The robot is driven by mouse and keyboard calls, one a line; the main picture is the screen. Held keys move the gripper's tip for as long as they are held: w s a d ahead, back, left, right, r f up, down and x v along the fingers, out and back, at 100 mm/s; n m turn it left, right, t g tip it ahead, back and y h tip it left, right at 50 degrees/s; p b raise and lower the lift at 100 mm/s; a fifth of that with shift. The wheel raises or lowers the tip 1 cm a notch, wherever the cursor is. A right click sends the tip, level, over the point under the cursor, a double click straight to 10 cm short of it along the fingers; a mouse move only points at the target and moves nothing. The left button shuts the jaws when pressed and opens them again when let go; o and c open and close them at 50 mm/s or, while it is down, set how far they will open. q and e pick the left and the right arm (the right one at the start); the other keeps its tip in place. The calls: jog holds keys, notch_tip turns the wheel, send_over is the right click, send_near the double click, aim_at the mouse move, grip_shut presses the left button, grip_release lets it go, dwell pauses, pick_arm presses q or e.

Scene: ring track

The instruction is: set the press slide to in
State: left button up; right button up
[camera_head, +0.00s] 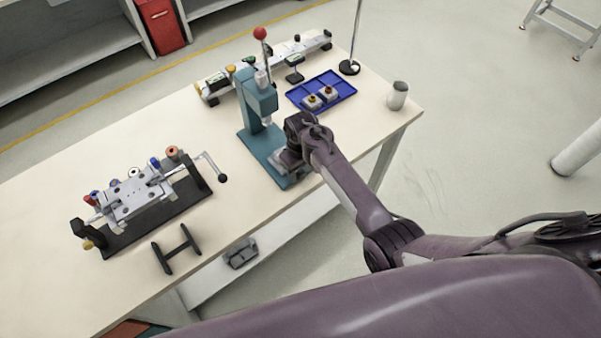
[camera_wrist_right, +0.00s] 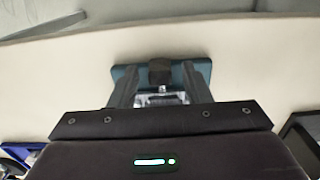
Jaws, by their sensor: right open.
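The teal press (camera_head: 258,100) stands on the table with a teal base plate (camera_head: 256,150) and a lever topped by a red ball (camera_head: 260,33). My right gripper (camera_head: 284,164) is at the front part of the base and hides much of it. In the right wrist view, the open fingers of my right gripper (camera_wrist_right: 160,88) stand on either side of a small black block (camera_wrist_right: 159,72) and a grey metal piece (camera_wrist_right: 160,99) over the teal base (camera_wrist_right: 192,70). These may be parts of the press slide; I cannot tell its position or any finger contact. My left gripper is not in view.
A blue tray (camera_head: 338,84) with small parts and a grey cup (camera_head: 398,95) are behind and right of the press. A crank fixture (camera_head: 140,198) and a black H-shaped stand (camera_head: 176,248) are at left. A rail assembly (camera_head: 225,82) lies behind.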

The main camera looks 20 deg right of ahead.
grip_shut()
dwell(0.3)
